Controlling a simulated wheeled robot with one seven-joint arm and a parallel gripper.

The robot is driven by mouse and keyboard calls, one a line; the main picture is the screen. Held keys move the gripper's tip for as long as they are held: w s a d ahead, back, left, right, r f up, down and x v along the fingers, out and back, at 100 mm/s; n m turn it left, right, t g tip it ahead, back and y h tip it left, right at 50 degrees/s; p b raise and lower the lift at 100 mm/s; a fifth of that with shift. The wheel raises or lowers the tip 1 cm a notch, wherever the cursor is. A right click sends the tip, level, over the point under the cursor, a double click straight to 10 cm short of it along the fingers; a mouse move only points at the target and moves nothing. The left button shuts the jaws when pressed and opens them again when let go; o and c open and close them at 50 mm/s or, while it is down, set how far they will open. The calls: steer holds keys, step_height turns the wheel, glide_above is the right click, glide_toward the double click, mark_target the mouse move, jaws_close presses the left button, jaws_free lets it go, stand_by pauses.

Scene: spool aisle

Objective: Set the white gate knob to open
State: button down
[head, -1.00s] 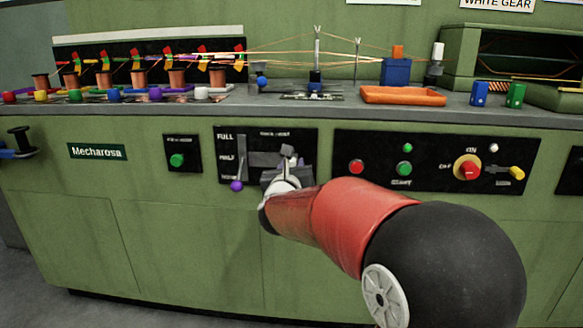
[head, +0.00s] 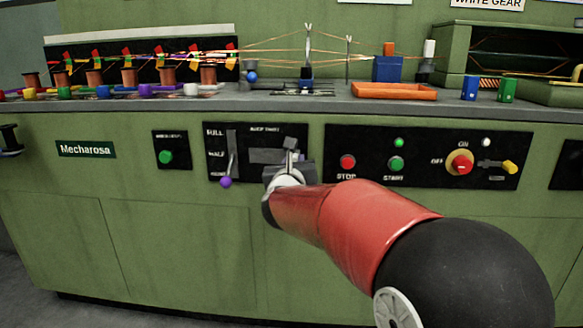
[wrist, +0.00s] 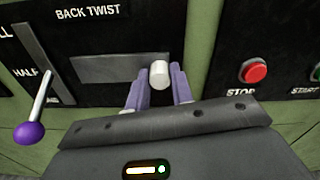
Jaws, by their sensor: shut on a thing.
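My gripper (wrist: 159,88) is shut on a white cylindrical knob (wrist: 159,74) at the right end of the grey plate under the label BACK TWIST. The fingers stand on either side of the knob. My gripper also shows in the head view (head: 290,160), at the same panel. Another white knob (head: 190,90) shows in the head view, at the right end of a row of coloured knobs on the bench top. It is small there, and its exact setting cannot be told. My gripper is well below and to the right of that knob.
A lever with a purple ball (wrist: 29,132) is left of my gripper, its ball low. The red stop button (wrist: 253,71) is close on the right, with the green start button (head: 396,163) beyond. Spools and taut threads stand above the bench, with an orange tray (head: 395,92) right of them.

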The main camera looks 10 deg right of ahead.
steer(key=c, duration=1.2)
jaws_free()
steer(key=v, duration=0.7)
steer(key=shift+s+a, duration=0.15)
steer(key=shift+s, duration=0.2)
steer(key=s+a+r+n+g+y+p, duration=0.3)
steer(key=s+n+y+p, duration=0.55)
steer(key=n, duration=1.05)
steer(key=s+d+f+n+g+h+p, duration=0.1)
steer(key=s+d+f+n+g, duration=0.1)
steer(key=s+n, duration=0.7)
steer(key=s+d+f+n+g+h+p, duration=0.1)
steer(key=s+d+f+n+g+h, duration=0.1)
steer(key=s+f+n+g, duration=0.3)
steer(key=s+n+g, duration=0.1)
steer(key=s+n, duration=0.3)
steer(key=s, duration=0.3)
steer(key=shift+f+g+p, duration=0.25)
steer(key=shift+g+p, duration=0.05)
steer(key=shift+p, duration=0.1)
